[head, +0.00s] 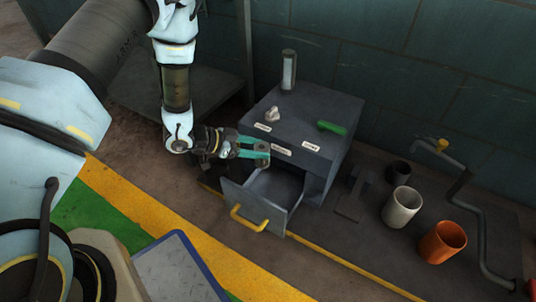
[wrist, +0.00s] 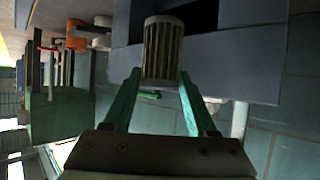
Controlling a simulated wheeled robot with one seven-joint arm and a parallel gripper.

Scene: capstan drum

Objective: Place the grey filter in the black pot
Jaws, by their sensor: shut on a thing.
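My gripper (head: 262,151) is above the open drawer of a dark grey cabinet. In the wrist view my gripper (wrist: 161,82) has its two teal fingers shut on the grey filter (wrist: 163,46), a ribbed cylinder with a pale end. The filter sticks out beyond the fingertips; in the head view it is hard to make out. The black pot (head: 398,172) stands on the dark floor plate to the right of the cabinet, apart from my gripper. It is the smallest and rearmost of three pots.
A white pot (head: 402,207) and an orange pot (head: 442,242) stand in front of the black pot. A bent grey pipe (head: 480,225) runs to their right. The drawer (head: 262,205) juts out with a yellow handle. The cabinet (head: 318,110) carries a grey cylinder and a green handle.

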